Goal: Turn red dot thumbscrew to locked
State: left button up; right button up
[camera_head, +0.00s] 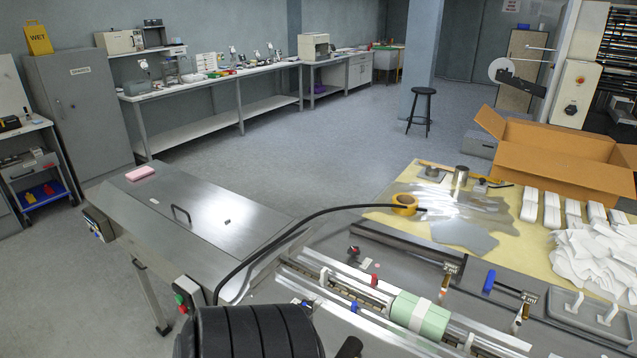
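Small red-marked parts sit on the machine bed in the lower middle of the head view. One is a dark knob with red on it (353,250) by the back rail. Another is a small red piece (375,281) at the clear guide rail. I cannot tell for sure which is the red dot thumbscrew, and any lock marking is too small to read. Neither of my grippers can be made out in this view.
A green roll with a white band (420,314) lies between the rails. Blue handles (489,282) stand nearby. A tan mat (408,183) holds a tape roll (405,204). An open cardboard box (560,160) and white wrappers (595,262) are at right. A black cable (330,210) arches across.

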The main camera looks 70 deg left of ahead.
aim_at(353, 251)
jog(key=u, duration=2)
jog(key=j+z, duration=0.2)
